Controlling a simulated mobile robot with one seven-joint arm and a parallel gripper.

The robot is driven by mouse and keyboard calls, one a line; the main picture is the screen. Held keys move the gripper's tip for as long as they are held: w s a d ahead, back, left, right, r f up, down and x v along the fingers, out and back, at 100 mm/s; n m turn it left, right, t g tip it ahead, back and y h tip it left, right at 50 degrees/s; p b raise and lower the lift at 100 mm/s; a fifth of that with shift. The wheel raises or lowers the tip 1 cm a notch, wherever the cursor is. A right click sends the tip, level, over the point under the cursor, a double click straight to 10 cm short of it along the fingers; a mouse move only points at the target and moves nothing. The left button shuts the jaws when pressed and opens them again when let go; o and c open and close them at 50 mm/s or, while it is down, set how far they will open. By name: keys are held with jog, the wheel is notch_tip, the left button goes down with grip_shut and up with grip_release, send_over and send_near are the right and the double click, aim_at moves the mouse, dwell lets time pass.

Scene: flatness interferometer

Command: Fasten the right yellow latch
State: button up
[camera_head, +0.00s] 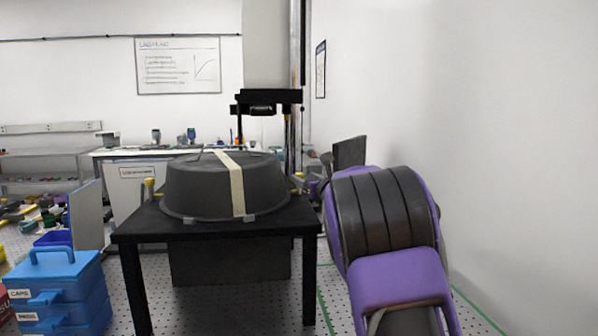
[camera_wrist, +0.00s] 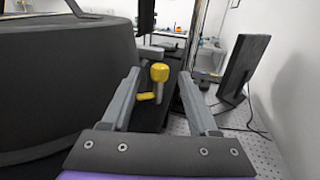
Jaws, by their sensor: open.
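The right yellow latch (camera_wrist: 158,74) shows in the wrist view as a yellow knob on a grey post, with a short yellow lever low on its left side. My gripper (camera_wrist: 157,84) is open, and its two grey fingers frame the latch from either side. The latch appears ahead of the fingertips, and I cannot tell the exact distance. In the head view the right latch (camera_head: 297,180) is a small yellow spot at the right edge of the dark round cover (camera_head: 190,189). My gripper is hidden there behind my purple and black arm.
The cover stands on a black table (camera_head: 140,226), close on the left of my gripper. Another yellow latch (camera_head: 150,188) is at its left. A dark monitor-like panel (camera_wrist: 245,68) stands to the right in the wrist view. Blue boxes (camera_head: 60,290) stand on the left.

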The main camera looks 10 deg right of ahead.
aim_at(301, 175)
jog(key=shift+p+x, duration=0.55)
jog(key=shift+x, duration=1.85)
jog(key=shift+c, duration=0.2)
grip_shut()
